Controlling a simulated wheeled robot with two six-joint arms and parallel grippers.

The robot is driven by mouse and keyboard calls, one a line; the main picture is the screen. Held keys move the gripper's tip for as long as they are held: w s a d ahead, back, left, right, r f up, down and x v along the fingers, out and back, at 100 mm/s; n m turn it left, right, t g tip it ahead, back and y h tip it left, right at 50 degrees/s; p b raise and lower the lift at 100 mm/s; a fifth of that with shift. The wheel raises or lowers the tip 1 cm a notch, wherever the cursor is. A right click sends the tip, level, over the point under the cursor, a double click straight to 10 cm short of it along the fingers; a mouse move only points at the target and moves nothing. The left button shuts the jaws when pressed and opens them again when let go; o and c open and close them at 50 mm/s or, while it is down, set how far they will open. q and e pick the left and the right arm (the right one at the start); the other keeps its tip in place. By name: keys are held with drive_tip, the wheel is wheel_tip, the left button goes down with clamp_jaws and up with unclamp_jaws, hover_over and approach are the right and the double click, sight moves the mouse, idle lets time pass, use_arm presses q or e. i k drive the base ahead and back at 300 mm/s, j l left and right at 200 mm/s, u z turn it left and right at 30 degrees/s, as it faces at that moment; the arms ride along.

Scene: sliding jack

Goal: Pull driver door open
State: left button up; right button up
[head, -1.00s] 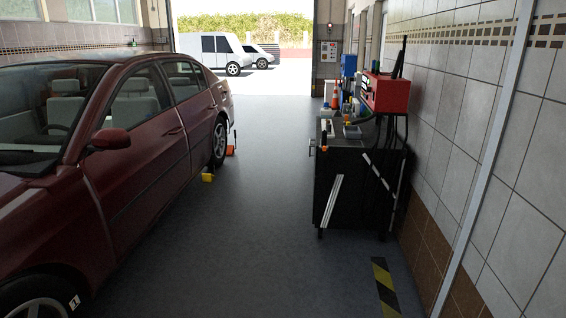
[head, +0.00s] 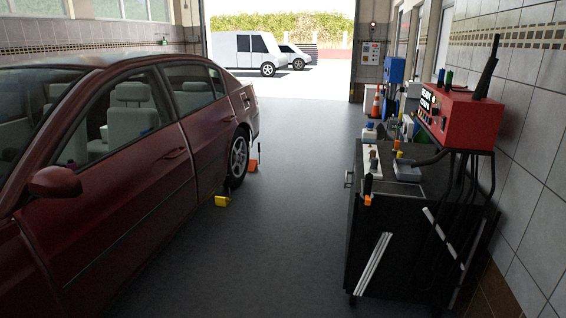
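A dark red car (head: 140,150) stands along the left side, facing toward me. Its front door (head: 120,200) on this side looks shut, flush with the body. The door handle (head: 175,153) is near the rear edge of that door, below the window. The side mirror (head: 55,182) sticks out at the door's front. Neither of my grippers shows in the head view, so I cannot tell their state.
A black tool cart (head: 400,240) with a red box (head: 460,117) and several tools stands against the tiled wall at right. The grey floor (head: 270,240) between is clear.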

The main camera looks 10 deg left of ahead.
sight(92, 228)
drive_tip(key=i+j+u, duration=0.25)
drive_tip(key=i, duration=0.45)
drive_tip(key=i+l+u, duration=0.1)
drive_tip(key=i+u, duration=0.2)
drive_tip(key=i, duration=0.4)
drive_tip(key=i+l+u, duration=0.25)
drive_tip(key=i, duration=0.45)
